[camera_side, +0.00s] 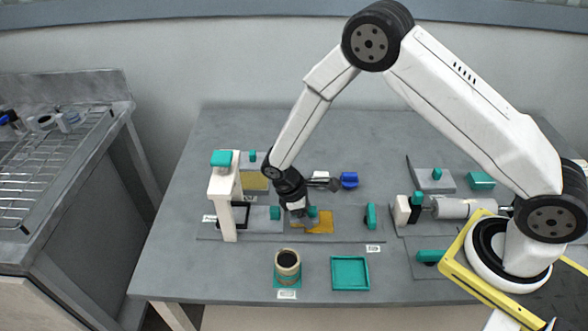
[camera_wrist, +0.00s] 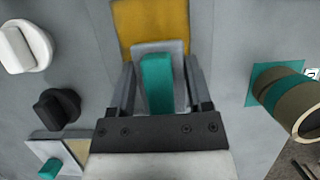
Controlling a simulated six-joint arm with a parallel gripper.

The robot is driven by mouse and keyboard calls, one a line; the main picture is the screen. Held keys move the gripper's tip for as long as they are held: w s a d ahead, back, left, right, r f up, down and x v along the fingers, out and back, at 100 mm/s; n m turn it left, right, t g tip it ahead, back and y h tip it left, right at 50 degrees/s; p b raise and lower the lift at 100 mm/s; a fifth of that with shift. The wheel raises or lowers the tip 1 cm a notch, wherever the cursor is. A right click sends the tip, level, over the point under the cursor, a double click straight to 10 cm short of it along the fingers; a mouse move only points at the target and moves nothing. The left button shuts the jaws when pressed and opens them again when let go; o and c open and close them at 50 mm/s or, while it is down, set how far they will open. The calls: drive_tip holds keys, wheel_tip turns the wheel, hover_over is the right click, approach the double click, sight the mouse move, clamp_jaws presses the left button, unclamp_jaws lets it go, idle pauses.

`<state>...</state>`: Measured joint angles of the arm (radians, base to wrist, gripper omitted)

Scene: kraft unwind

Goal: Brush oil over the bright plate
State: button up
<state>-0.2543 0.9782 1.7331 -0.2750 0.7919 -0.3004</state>
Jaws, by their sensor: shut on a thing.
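My gripper (camera_wrist: 157,88) is shut on a teal handle (camera_wrist: 157,84) that stands on a grey block. In the side view my gripper (camera_side: 297,209) is low over the middle of the bench, and the teal handle (camera_side: 312,211) shows beside it. A bright amber plate (camera_side: 320,223) lies flat there; it also shows just beyond the block in the wrist view (camera_wrist: 153,24). The block hides part of it, and I cannot tell whether they touch. A cup of dark liquid (camera_side: 287,261) stands upright toward the front; it also shows at the right in the wrist view (camera_wrist: 277,93).
An empty teal tray (camera_side: 350,273) lies right of the cup. A white post (camera_side: 228,205) stands left of my gripper. Behind it lies a plate with a dull olive patch (camera_side: 254,182). A blue item (camera_side: 349,180) sits behind, and a roller (camera_side: 462,208) is at the right.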

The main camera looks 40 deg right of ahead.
drive_tip(key=shift+r, duration=2.6)
drive_tip(key=shift+a, duration=0.1)
